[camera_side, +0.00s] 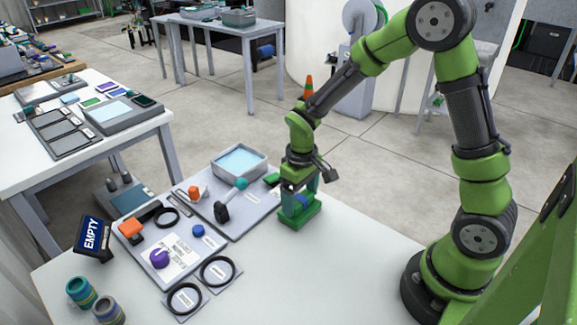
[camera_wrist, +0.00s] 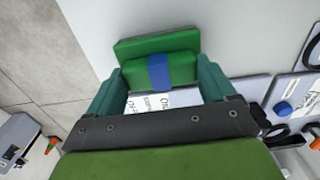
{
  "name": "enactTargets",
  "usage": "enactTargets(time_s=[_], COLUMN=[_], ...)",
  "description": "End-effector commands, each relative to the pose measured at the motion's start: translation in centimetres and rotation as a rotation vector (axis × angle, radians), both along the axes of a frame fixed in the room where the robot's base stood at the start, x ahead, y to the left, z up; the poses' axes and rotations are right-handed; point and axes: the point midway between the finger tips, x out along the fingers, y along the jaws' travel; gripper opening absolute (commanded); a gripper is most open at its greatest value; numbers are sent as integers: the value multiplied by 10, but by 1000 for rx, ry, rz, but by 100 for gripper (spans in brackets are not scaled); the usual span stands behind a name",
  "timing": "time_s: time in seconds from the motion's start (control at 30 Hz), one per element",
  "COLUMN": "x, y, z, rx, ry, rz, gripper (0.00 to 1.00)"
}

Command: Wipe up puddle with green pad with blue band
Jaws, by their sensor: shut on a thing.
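The green pad (camera_wrist: 155,47) has a wider green base and a raised green block with a blue band (camera_wrist: 159,72) around its middle. My gripper (camera_wrist: 160,80) has its teal fingers on both ends of the raised block, shut on it. In the side view the pad (camera_side: 299,216) is under my gripper (camera_side: 299,190), at or just above the white table, right of a grey board. I cannot tell if its underside touches the table. I cannot make out a puddle on the bare table in either view.
The grey board (camera_side: 235,222) carries a tray with a light-blue inside (camera_side: 214,164) and a teal-knobbed tool (camera_side: 241,184). The table's front right is clear.

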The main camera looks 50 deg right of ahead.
Motion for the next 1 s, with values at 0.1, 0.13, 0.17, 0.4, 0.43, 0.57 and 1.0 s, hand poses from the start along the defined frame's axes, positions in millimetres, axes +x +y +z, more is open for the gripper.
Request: enactTargets(time_s=[0.1, 0.13, 0.17, 0.4, 0.43, 0.57, 1.0], x=[11, 14, 14, 12, 12, 13, 12], y=[0, 0, 0, 0, 0, 0, 0], z=[-1, -1, 2, 36, 38, 50, 84], rx=[0, 0, -1, 0, 0, 0, 0], ry=[2, 1, 0, -1, -2, -3, -1], rz=[0, 0, 1, 0, 1, 0, 0], gripper=[51, 51, 51, 51, 51, 51, 51])
